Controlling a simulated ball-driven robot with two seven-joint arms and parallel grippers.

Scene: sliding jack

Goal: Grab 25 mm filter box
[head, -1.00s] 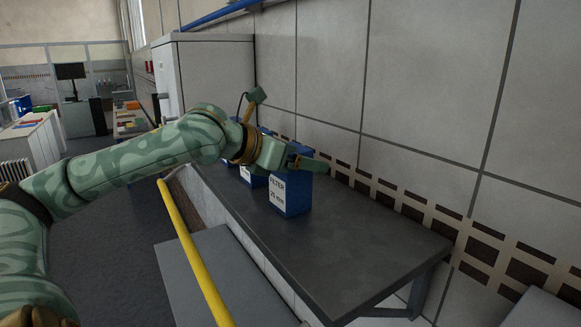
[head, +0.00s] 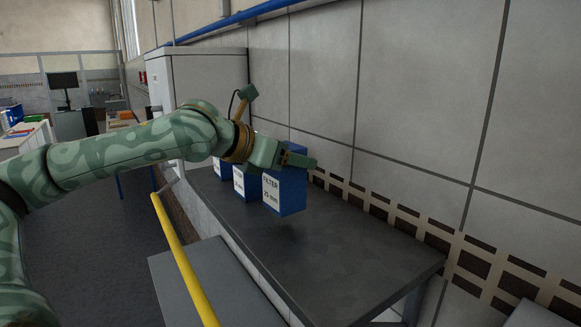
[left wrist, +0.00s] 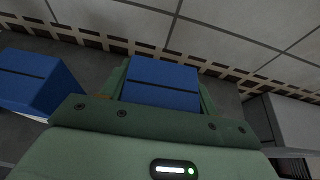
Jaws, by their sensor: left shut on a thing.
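The 25 mm filter box (head: 284,194) is blue with a white label reading "FILTER 25 mm". It hangs a little above the dark table, with a shadow below it. My left gripper (head: 290,160) is shut on its upper part from above. In the left wrist view the blue top of the box (left wrist: 160,84) sits between the two green fingers. My right gripper is in neither view.
Two more blue boxes, one here (head: 243,184) and one farther back (head: 220,168), stand behind on the dark table (head: 340,255). The tiled wall runs along the right. A yellow rail (head: 180,255) runs along the left. The table's near end is clear.

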